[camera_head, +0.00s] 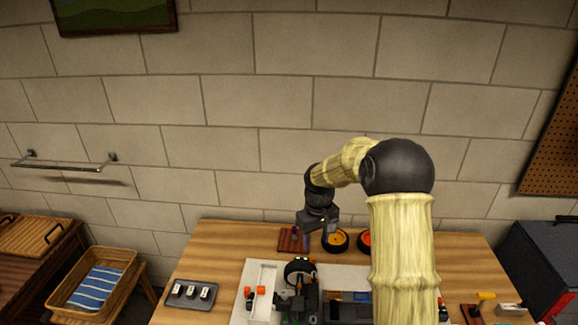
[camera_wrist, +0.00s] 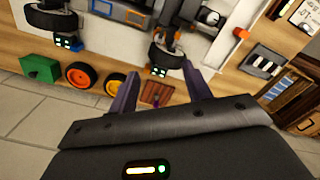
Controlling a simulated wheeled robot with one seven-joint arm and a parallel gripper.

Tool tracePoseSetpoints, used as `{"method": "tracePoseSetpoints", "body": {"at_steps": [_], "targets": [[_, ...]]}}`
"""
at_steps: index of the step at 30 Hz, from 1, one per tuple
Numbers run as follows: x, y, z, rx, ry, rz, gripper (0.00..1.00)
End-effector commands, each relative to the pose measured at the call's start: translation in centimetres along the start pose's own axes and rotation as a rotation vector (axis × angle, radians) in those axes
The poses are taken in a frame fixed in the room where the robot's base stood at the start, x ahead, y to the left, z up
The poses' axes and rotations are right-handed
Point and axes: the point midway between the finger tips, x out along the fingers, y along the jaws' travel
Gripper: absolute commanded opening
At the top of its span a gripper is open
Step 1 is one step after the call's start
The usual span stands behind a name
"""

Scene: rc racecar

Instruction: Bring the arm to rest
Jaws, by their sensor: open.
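My arm reaches out over the wooden table (camera_head: 215,250) and bends down at the wrist. My gripper (camera_head: 306,238) is above the table's back part, near a small red-brown board (camera_head: 286,240). In the wrist view its two dark fingers stand apart, and my gripper (camera_wrist: 158,74) has nothing between them. The red-brown board (camera_wrist: 158,93) shows beyond the gap. The racecar's dark parts and a black wheel (camera_head: 299,270) lie in front of my gripper on a white mat (camera_head: 263,273). My forearm hides part of the mat's right side.
A yellow-rimmed wheel (camera_head: 335,240) and an orange-rimmed wheel (camera_head: 364,239) lie right of my gripper. A grey tray (camera_head: 176,302) with several white pieces is at left. A green box (camera_wrist: 40,68) shows in the wrist view. The brick wall (camera_head: 250,150) stands behind the table.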

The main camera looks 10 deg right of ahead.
Motion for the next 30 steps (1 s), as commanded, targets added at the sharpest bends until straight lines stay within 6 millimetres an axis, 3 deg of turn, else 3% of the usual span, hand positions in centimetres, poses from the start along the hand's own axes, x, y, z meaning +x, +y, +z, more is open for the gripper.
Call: {"method": "tracePoseSetpoints", "body": {"at_steps": [5, 8, 16, 24, 30], "targets": [[-1.0, -0.9, 1.5, 0.018, 0.014, 0.012, 0.49], [-2.1, -1.9, 3.7, 0.045, 0.032, 0.023, 0.49], [-4.6, -5.0, 11.9, 0.178, 0.114, 0.048, 0.49], [-5.5, -7.8, 20.3, 0.334, 0.207, 0.045, 0.49], [-5.3, -8.3, 22.5, 0.381, 0.230, 0.039, 0.49]]}}
